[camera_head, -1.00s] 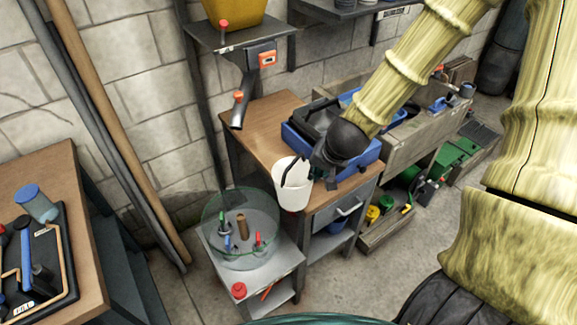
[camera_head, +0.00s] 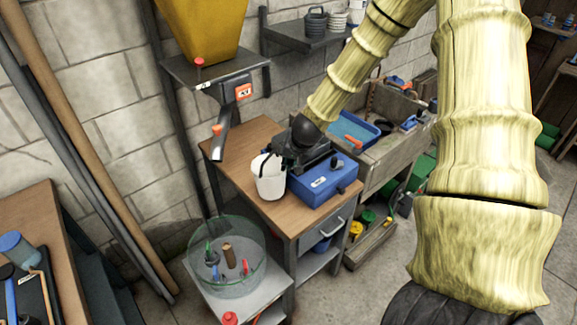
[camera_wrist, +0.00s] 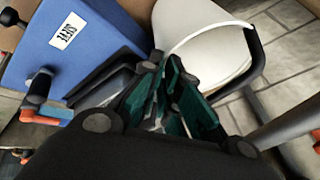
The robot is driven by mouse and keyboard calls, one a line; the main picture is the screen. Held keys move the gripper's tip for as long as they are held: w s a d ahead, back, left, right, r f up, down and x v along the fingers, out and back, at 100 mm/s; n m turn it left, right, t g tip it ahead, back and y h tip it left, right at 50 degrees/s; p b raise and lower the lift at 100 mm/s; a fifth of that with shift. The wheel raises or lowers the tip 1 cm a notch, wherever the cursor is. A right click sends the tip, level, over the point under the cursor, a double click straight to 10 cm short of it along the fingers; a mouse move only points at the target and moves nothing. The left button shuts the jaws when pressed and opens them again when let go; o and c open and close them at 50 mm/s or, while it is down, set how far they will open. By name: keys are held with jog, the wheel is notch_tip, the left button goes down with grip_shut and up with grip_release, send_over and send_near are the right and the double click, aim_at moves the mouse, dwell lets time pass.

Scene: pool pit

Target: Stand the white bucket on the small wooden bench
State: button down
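The white bucket (camera_head: 271,182) appears over the left front part of a wood-topped bench (camera_head: 238,150) with a drawer. It looks upright in the head view; whether its base touches the top I cannot tell. My gripper (camera_head: 284,153) is at the bucket's upper right side. In the wrist view the dark green fingers (camera_wrist: 172,98) are close together at the near side of the bucket (camera_wrist: 208,38) and appear shut on its rim or handle. The exact contact is hidden.
A glass tank (camera_head: 226,258) stands on a low shelf in front. A yellow hopper (camera_head: 203,28) with a chute hangs behind.

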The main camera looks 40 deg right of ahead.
jog(key=shift+w+d+f+p, duration=0.15)
jog(key=shift+f+p, duration=0.1)
jog(key=shift+f, duration=0.65)
jog(key=shift+w+a+f+p, duration=0.1)
jog(key=shift+w+f+p, duration=0.1)
jog(key=shift+f, duration=0.75)
jog(key=c, duration=1.6)
grip_release()
jog(key=shift+c, duration=0.2)
jog(key=shift+s+r, duration=0.1)
jog(key=shift+r, duration=0.2)
